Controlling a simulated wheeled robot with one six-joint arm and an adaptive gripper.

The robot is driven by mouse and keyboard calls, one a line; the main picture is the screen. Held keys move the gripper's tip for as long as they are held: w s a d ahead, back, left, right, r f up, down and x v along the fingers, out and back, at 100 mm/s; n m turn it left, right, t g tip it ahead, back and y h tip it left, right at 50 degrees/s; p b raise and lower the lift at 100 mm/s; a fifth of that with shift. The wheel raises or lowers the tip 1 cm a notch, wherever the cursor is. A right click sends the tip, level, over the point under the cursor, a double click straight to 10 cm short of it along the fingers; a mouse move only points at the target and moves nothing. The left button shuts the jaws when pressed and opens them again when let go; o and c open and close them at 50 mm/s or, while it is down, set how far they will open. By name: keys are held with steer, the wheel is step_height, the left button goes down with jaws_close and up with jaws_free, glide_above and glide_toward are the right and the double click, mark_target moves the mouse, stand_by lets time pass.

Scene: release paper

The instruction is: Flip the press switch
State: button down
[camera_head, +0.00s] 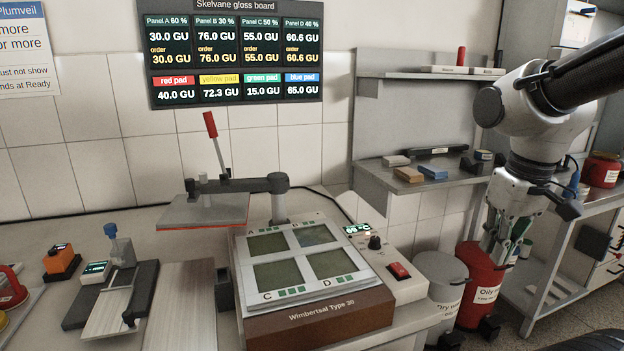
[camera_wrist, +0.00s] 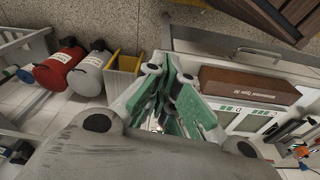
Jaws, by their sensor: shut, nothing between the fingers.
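The press switch is a red rocker (camera_head: 398,271) on the pale control box (camera_head: 405,288) at the right side of the heat press (camera_head: 320,322). Its tilt is too small to tell. The press has a brown front reading "Wimbertsal Type 30" and a plate with panels A to D. The press front also shows in the wrist view (camera_wrist: 248,86), upside down; I cannot make out the switch there. My gripper (camera_head: 492,252) hangs pointing down, right of the switch and apart from it, in front of the red bin. In the wrist view its green-padded fingers (camera_wrist: 166,118) are shut and empty.
The press's upper plate (camera_head: 205,212) with a red-tipped lever (camera_head: 213,130) is swung left, off the panels. A black knob (camera_head: 375,242) and lit display (camera_head: 357,229) sit behind the switch. A grey bin (camera_head: 440,285) and red bin (camera_head: 481,283) stand right of the bench.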

steer(key=s+d+r+m+t, duration=0.2)
steer(key=s+d+r+t, duration=0.1)
steer(key=s+d+r, duration=0.1)
steer(key=shift+s+d, duration=0.15)
steer(key=shift+s, duration=0.2)
steer(key=shift+r, duration=0.1)
